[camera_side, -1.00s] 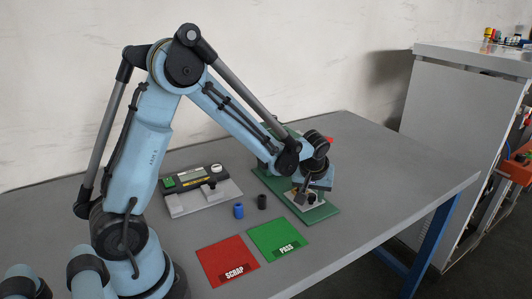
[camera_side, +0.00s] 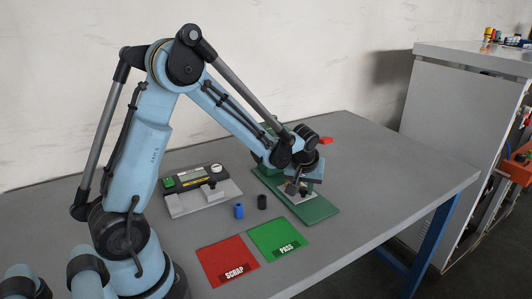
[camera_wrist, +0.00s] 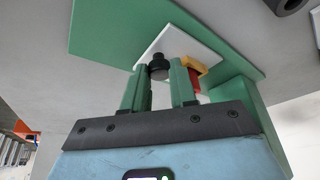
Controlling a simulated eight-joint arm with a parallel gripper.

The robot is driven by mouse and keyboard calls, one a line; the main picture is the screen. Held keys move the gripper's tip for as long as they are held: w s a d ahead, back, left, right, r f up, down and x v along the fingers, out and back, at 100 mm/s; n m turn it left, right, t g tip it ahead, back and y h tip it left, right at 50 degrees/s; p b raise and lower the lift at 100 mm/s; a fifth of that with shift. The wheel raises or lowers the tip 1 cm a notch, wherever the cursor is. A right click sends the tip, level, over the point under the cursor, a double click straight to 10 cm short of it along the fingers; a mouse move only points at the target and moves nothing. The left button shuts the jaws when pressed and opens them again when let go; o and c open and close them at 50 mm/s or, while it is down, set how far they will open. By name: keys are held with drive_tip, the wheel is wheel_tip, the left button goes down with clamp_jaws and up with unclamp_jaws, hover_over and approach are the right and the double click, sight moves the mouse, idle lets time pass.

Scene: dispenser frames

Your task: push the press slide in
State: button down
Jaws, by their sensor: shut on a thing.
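The press is a green frame on a green base plate (camera_side: 318,210) at the right of the table. Its slide is a pale plate (camera_side: 311,196) low on that base; it also shows in the wrist view (camera_wrist: 190,45). A black knob (camera_wrist: 158,66) stands up from the slide. My gripper (camera_wrist: 158,74) is shut on this knob, with one green finger on each side of it. In the side view my gripper (camera_side: 295,189) is low over the slide and partly hides it and the knob.
A yellow and red part (camera_wrist: 193,68) is close beside the right finger. A blue cylinder (camera_side: 239,211) and a black cylinder (camera_side: 262,202) stand left of the press. A gauge unit (camera_side: 200,188), a red SCRAP mat (camera_side: 228,260) and a green PASS mat (camera_side: 277,239) lie farther left and nearer.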

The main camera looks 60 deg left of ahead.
drive_tip(key=c, duration=1.2)
unclamp_jaws()
drive_tip(key=v, duration=1.2)
drive_tip(key=shift+o, duration=0.3)
